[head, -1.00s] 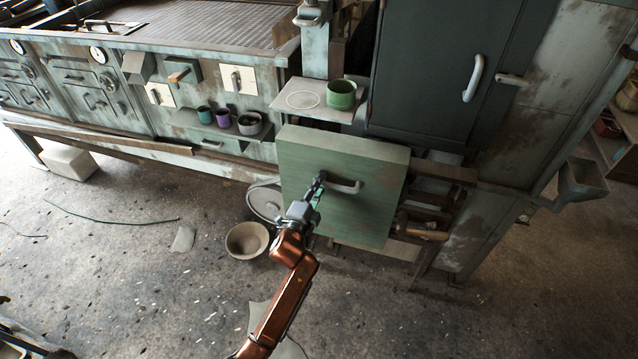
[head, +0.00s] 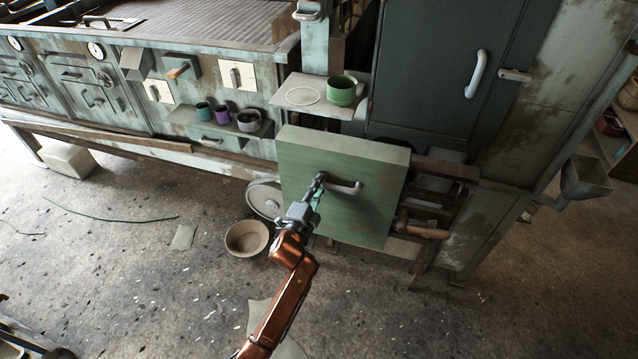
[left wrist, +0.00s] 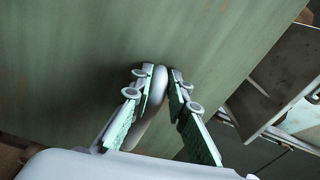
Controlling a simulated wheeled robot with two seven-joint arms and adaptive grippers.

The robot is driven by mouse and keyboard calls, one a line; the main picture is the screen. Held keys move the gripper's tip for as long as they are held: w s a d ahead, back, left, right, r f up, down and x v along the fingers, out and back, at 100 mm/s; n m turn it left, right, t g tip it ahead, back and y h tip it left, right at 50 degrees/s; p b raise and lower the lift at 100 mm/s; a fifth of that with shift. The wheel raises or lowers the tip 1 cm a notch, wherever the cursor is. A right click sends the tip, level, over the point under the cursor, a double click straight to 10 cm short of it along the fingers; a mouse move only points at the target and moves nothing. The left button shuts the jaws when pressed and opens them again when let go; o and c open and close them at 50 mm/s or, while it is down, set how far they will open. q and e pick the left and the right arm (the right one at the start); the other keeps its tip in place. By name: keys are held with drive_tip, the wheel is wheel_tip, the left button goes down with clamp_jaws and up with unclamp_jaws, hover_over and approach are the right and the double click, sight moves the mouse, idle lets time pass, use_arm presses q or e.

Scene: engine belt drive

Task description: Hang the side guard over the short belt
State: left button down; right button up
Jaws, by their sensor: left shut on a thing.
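The side guard (head: 338,205) is a green box-like panel with a pale bar handle on its front. It stands upright against the lower front of the machine, in the middle of the head view. My left gripper (head: 318,184) is shut on the left end of the handle (head: 345,188). In the left wrist view, the two fingers (left wrist: 160,85) sit on either side of the handle, close to the green face (left wrist: 100,50). The short belt is not visible; the guard may hide it. I cannot tell whether the guard is hung or still carried. My right gripper is not in view.
A shelf (head: 285,98) with a green cup (head: 342,90) is just above the guard. A round wheel (head: 262,197) and a bowl (head: 247,238) are at its lower left. A wooden-handled part (head: 428,232) is at its right. The floor in front is mostly clear.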

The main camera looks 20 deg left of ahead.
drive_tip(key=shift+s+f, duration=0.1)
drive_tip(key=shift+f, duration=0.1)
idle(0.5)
use_arm(q)
drive_tip(key=c, duration=1.8)
unclamp_jaws()
drive_tip(key=shift+f, duration=0.15)
drive_tip(key=shift+o, duration=0.2)
drive_tip(key=shift+s+f, duration=0.1)
drive_tip(key=shift+f, duration=0.25)
drive_tip(key=s+a+p, duration=0.1)
drive_tip(key=s+p, duration=0.2)
drive_tip(key=s, duration=1.8)
drive_tip(key=shift+s+a, duration=0.25)
drive_tip(key=shift+s, duration=0.15)
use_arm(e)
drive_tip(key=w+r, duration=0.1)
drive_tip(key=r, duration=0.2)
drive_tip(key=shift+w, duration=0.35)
